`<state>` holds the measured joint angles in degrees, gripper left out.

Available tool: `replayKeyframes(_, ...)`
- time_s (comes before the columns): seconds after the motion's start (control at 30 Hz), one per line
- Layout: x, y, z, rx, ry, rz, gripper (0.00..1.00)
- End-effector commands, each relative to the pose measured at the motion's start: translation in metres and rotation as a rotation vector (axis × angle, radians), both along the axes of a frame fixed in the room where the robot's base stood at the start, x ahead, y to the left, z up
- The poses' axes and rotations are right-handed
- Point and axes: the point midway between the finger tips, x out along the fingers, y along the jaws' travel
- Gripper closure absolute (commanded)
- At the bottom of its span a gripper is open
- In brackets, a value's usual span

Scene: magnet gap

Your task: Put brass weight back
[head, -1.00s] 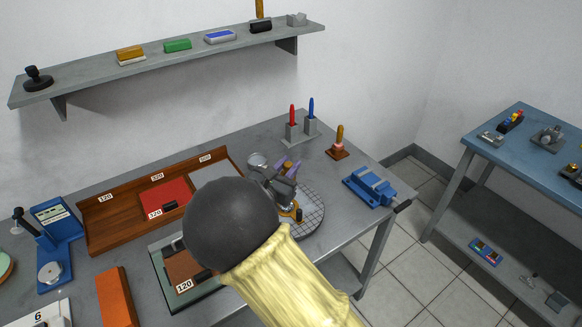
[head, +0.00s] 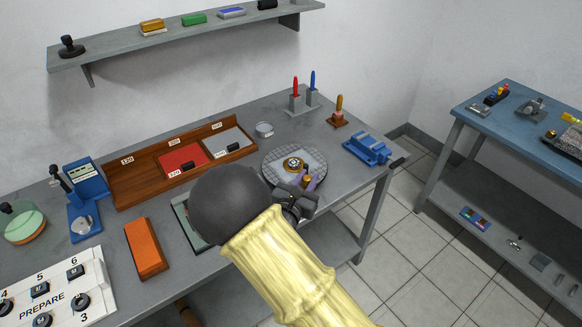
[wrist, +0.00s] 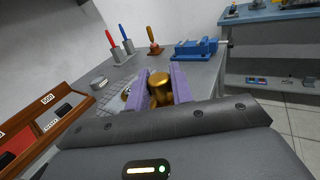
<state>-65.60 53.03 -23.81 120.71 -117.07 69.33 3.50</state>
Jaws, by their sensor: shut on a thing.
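My gripper (head: 304,184) is shut on the brass weight (wrist: 160,90), which sits between the two purple fingers in the wrist view. In the head view the weight (head: 307,182) is small and partly hidden by the fingers. The gripper is at the near right edge of the round gridded plate (head: 280,157). I cannot tell how high the held weight is above the bench.
A small round dish (head: 264,129) stands behind the plate. A blue vise (head: 367,149), a wooden-handled tool (head: 338,112) and a red-and-blue-handled stand (head: 302,103) are to the right and back. A wooden tray (head: 140,185) and an orange block (head: 146,248) lie left.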

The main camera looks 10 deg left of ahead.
Motion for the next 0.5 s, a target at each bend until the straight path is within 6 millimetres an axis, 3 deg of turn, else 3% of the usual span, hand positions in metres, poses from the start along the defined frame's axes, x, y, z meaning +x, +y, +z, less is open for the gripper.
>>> replayKeyframes(0.27,-0.004,-0.060,-0.049,-0.008,0.004,0.022,1.00)
replayKeyframes(0.5,-0.013,-0.122,-0.104,-0.011,0.005,0.067,1.00)
